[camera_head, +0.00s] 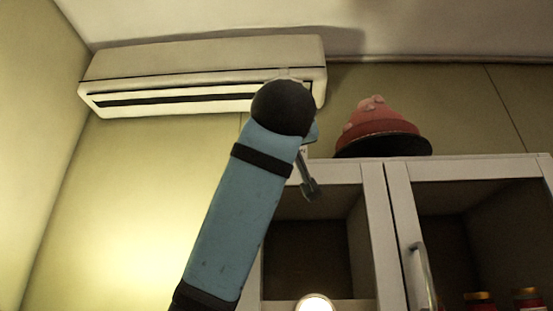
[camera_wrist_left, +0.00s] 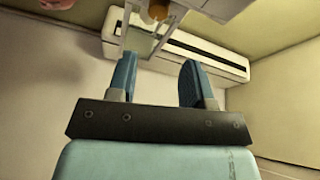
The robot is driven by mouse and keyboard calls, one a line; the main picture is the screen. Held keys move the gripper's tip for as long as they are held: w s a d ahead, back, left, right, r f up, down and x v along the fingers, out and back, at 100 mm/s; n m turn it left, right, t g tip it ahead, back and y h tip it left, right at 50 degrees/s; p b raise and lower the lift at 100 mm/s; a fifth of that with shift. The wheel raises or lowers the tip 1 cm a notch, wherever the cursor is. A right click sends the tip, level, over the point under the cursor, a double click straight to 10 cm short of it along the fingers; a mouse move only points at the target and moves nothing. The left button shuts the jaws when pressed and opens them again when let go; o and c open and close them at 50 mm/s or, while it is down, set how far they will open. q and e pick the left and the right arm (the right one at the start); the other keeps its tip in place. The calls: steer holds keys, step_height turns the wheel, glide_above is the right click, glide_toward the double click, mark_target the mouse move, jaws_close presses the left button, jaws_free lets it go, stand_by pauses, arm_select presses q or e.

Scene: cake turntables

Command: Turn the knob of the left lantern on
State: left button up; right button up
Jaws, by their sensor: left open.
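My left arm rises from the bottom of the head view, and part of its left gripper (camera_head: 309,186) shows beyond the dark wrist joint, in front of the cabinet. In the left wrist view the two blue fingers of the left gripper (camera_wrist_left: 160,62) are spread apart with nothing between them. Beyond the fingertips, at the top of that view, is a pale-framed glassy object (camera_wrist_left: 142,42) with an amber part (camera_wrist_left: 158,10); I cannot tell if it is a lantern. No lantern knob is recognisable in either view. My right gripper is out of view.
A white air conditioner (camera_head: 200,75) hangs high on the wall. A white cabinet (camera_head: 375,230) stands right of my arm, with a red, dark-brimmed item (camera_head: 378,130) on top and red jars (camera_head: 480,302) inside. A glowing round light (camera_head: 315,303) shows at the bottom edge.

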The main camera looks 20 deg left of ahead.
arm_select(q)
steer(key=p+x, duration=0.6)
steer(key=x, duration=0.7)
steer(key=shift+w+r, duration=0.2)
steer(key=shift+w, duration=0.05)
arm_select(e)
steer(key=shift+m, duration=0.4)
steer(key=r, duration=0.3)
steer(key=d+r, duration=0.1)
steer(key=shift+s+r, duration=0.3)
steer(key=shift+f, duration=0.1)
arm_select(q)
steer(key=c, duration=0.6)
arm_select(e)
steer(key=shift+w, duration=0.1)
